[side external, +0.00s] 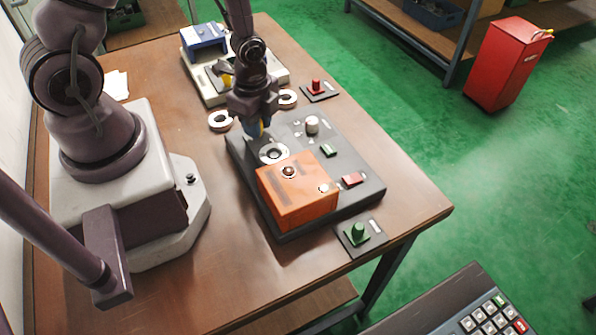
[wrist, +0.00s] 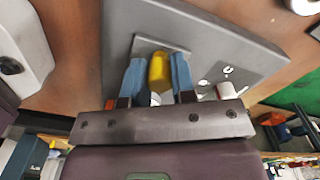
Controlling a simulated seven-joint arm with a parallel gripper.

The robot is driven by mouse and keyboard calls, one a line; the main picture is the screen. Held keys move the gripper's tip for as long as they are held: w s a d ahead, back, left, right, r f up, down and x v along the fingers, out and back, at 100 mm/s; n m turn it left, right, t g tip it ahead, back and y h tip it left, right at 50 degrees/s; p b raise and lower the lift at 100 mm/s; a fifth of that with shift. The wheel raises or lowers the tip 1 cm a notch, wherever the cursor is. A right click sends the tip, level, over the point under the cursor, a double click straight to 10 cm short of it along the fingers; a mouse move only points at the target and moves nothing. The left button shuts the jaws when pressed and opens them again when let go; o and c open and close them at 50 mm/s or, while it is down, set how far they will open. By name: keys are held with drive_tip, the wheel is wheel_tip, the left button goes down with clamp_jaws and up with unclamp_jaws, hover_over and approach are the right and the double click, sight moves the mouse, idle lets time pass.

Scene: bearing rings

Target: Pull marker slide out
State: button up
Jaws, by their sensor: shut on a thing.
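My gripper (wrist: 158,75) is shut on a yellow piece (wrist: 158,68), which stands between its two blue fingertips in the wrist view. I take this piece to be the grip of the marker slide. It is over a small grey plate at the edge of the dark grey base (wrist: 215,50); I cannot tell how far the slide sits in the base. In the side external view my gripper (side external: 259,128) points down at the far left end of the dark base (side external: 345,207). There the fingers and wrist hide most of the yellow piece.
An orange block (side external: 300,200) and a white ring (side external: 273,153) sit on the base near my gripper. Two loose rings (side external: 221,120) (side external: 287,98) lie behind it. A pale fixture with a blue block (side external: 205,40) stands farther back.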

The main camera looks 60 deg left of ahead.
drive_tip(key=shift+a, duration=1.75)
drive_tip(key=shift+w+a, duration=0.1)
drive_tip(key=shift+a, duration=0.25)
drive_tip(key=o, duration=0.6)
drive_tip(key=shift+d, duration=0.1)
wheel_tip(320, 180, up, 7)
drive_tip(key=shift+d, duration=0.1)
